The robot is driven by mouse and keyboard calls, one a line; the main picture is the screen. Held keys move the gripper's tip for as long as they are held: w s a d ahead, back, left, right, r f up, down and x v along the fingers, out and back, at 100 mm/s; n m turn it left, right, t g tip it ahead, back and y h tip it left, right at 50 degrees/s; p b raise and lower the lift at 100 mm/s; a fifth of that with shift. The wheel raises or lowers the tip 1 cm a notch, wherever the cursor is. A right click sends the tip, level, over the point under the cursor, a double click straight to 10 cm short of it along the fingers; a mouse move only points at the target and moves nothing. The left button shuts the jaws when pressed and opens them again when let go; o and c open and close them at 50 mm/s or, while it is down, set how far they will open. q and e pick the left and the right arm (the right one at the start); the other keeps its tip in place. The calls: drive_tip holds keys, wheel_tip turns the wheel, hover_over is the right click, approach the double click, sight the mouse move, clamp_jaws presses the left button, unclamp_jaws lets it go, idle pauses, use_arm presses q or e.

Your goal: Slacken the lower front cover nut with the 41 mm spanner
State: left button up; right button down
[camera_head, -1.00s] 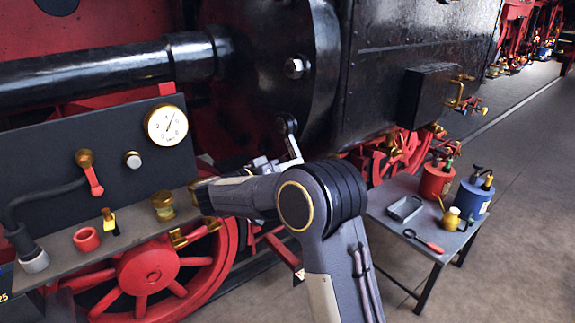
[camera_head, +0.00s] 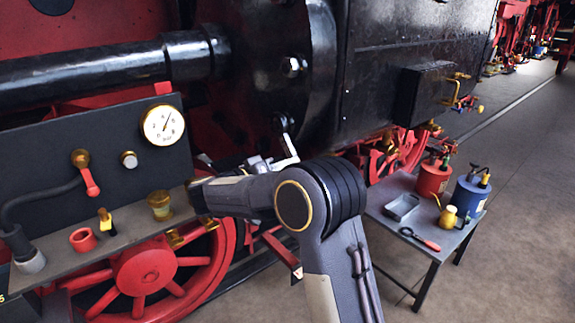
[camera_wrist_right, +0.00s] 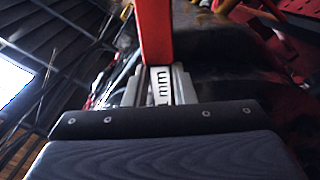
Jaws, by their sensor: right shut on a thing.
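My right gripper (camera_head: 258,164) is at the lower edge of the round black cylinder cover (camera_head: 262,75), partly hidden by my own forearm. In the head view, a pale shaft (camera_head: 290,147) rises beside the gripper to a dark rounded end (camera_head: 283,122) against the cover's lower part. The lower front cover nut is not clearly visible there. A bright nut (camera_head: 293,67) shows higher on the cover. My left gripper is not in view.
A shelf at left bears a red cup (camera_head: 83,240) and a brass pot (camera_head: 160,205), below a gauge (camera_head: 163,125). At right, a small table (camera_head: 415,260) holds a red can (camera_head: 433,178), a blue can (camera_head: 470,196) and a grey tray (camera_head: 402,207). Floor beyond is clear.

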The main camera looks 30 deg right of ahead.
drive_tip(key=shift+s+a, duration=0.2)
drive_tip(key=shift+a, duration=2.2)
drive_tip(key=s+a, duration=0.3)
drive_tip(key=s, duration=1.1)
drive_tip(key=shift+s, duration=0.2)
